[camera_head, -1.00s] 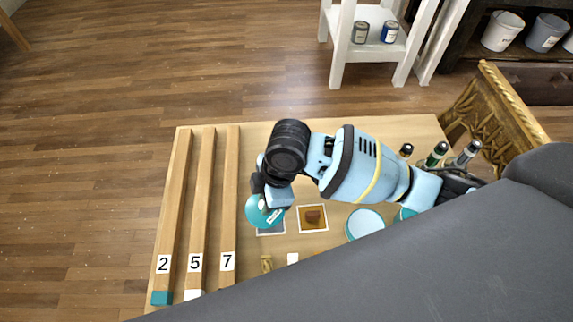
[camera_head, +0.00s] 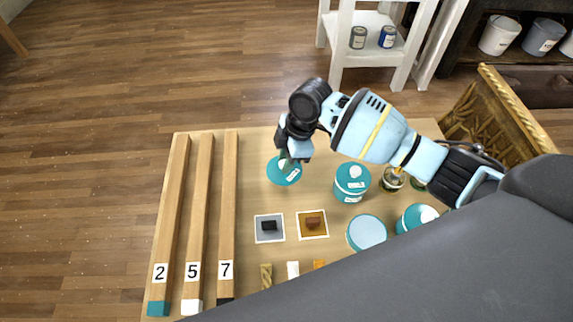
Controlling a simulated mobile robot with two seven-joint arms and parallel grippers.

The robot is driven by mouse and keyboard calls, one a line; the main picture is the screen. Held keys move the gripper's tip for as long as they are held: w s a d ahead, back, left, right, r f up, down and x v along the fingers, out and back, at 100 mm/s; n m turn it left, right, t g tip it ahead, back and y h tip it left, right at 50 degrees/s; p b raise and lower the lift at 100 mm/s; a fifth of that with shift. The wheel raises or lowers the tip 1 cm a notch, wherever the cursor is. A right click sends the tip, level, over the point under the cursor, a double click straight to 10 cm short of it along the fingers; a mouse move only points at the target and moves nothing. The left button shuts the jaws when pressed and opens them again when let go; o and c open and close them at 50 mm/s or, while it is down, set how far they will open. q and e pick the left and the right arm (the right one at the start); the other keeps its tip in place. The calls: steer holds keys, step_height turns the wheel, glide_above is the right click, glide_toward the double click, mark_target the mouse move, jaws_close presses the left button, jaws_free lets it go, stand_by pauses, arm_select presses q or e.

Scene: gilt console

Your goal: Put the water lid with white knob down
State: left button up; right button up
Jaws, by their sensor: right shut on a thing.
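The teal lid (camera_head: 282,175) with a white knob is on or just above the wooden board, right of the strip marked 7. I cannot tell whether it touches the board. My right gripper (camera_head: 289,159) is over the lid and shut on its knob, which is partly hidden by the fingers. A small white label shows on the lid, too small to read. An open container (camera_head: 367,234) with a pale blue inside stands to the lower right. My left gripper is not in view.
Numbered wooden strips (camera_head: 229,200) are at the left.

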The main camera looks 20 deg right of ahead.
steer(key=shift+w+d+f, duration=0.1)
steer(key=shift+w+f, duration=0.05)
steer(key=shift+f, duration=1.6)
steer(key=shift+f, duration=0.2)
steer(key=o, duration=1)
steer(key=shift+c, duration=0.2)
steer(key=shift+r, duration=0.1)
steer(key=shift+r, duration=0.35)
steer(key=p+v, duration=0.1)
steer(key=v, duration=1)
steer(key=shift+r, duration=0.2)
steer(key=shift+d, duration=0.1)
